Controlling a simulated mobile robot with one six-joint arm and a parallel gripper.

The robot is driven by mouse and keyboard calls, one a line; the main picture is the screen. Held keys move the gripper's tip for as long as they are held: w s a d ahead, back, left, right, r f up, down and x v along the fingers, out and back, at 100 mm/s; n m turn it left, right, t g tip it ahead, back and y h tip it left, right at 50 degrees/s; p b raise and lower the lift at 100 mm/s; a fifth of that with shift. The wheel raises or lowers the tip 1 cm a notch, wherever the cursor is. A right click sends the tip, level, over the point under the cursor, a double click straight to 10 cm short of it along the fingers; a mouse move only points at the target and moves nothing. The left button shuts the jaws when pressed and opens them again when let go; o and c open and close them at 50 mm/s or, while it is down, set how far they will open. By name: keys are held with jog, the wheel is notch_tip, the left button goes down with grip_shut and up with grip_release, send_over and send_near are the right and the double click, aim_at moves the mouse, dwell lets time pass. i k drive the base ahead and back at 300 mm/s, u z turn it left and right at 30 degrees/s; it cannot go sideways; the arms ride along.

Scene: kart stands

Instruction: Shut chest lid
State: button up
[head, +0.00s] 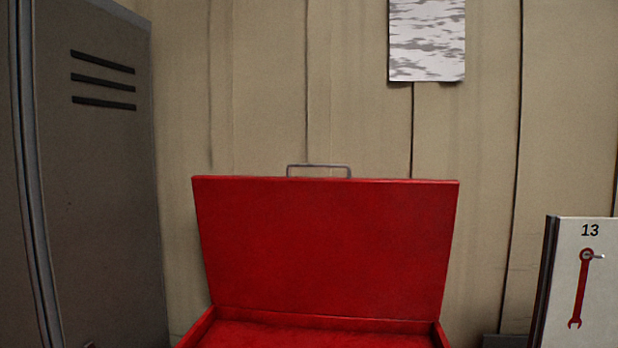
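A red chest (196,330) stands at the bottom middle of the head view. Only the upper back part of its body shows; the front is cut off by the lower edge. Its red lid (325,245) is open and stands up at the back, leaning toward the wall. A grey metal handle (319,168) sticks up from the lid's top edge. The visible part of the chest's inside is red, and I see nothing lying in it. My gripper is not in view.
A grey locker (98,190) with vent slots stands at the left. A white panel (580,285) marked 13, with a red wrench on it, stands at the right. A beige panelled wall (270,90) with a grey-and-white sheet (427,40) is behind the chest.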

aim_at(380, 248)
jog(key=z, duration=1.35)
jog(key=k, duration=0.85)
jog(key=u, duration=0.8)
jog(key=i, duration=1)
jog(key=u, duration=0.1)
